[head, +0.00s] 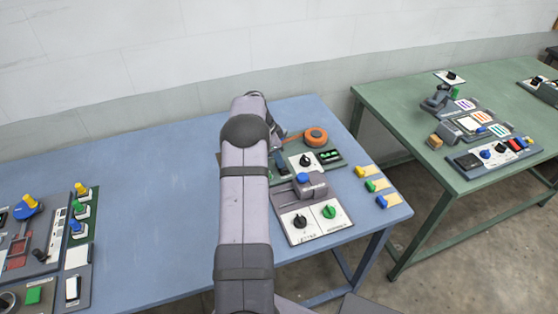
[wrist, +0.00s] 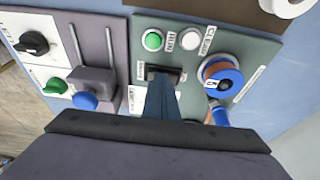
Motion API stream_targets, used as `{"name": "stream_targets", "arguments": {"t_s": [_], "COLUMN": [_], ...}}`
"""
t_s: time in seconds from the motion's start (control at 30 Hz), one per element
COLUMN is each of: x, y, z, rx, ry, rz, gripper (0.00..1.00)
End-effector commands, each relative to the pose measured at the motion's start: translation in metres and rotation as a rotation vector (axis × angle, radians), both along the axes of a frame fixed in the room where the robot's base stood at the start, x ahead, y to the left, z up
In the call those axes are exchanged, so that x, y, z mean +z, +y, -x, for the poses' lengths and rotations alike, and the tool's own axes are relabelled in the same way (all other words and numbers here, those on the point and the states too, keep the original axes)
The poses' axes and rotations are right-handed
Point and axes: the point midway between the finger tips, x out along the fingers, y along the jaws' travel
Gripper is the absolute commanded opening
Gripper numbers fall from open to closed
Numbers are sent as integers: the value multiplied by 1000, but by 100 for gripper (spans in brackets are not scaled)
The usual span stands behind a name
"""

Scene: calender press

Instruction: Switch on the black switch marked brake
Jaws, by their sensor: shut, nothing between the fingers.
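In the wrist view a black switch (wrist: 165,72) sits on a green panel (wrist: 268,48), with a small label beside it that I cannot read. My gripper (wrist: 162,88) is shut and empty, its fingertips over the near side of this switch and partly hiding it. I cannot tell whether they touch. A black rotary knob (wrist: 34,44) is on the grey panel to the left, and it also shows in the head view (head: 300,221). No readable "brake" mark shows. In the head view my arm hides part of the panels and the gripper's tip.
A blue slider knob (wrist: 86,101) is at left. The blue table (head: 150,180) has free room left of my arm.

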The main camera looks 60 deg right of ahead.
Motion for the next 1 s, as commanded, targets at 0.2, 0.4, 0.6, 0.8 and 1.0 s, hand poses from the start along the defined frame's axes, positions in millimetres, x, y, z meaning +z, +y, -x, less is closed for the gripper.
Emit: {"name": "stream_targets", "arguments": {"t_s": [0.2, 0.4, 0.6, 0.8, 1.0], "x": [24, 54, 91, 121, 136], "y": [1, 5, 14, 20, 23], "z": [0, -3, -10, -16, -19], "rx": [1, 1, 1, 0, 1], "ry": [-4, -6, -5, -4, -3], "rz": [4, 10, 8, 8, 6], "gripper": [0, 0, 0, 0, 0]}}
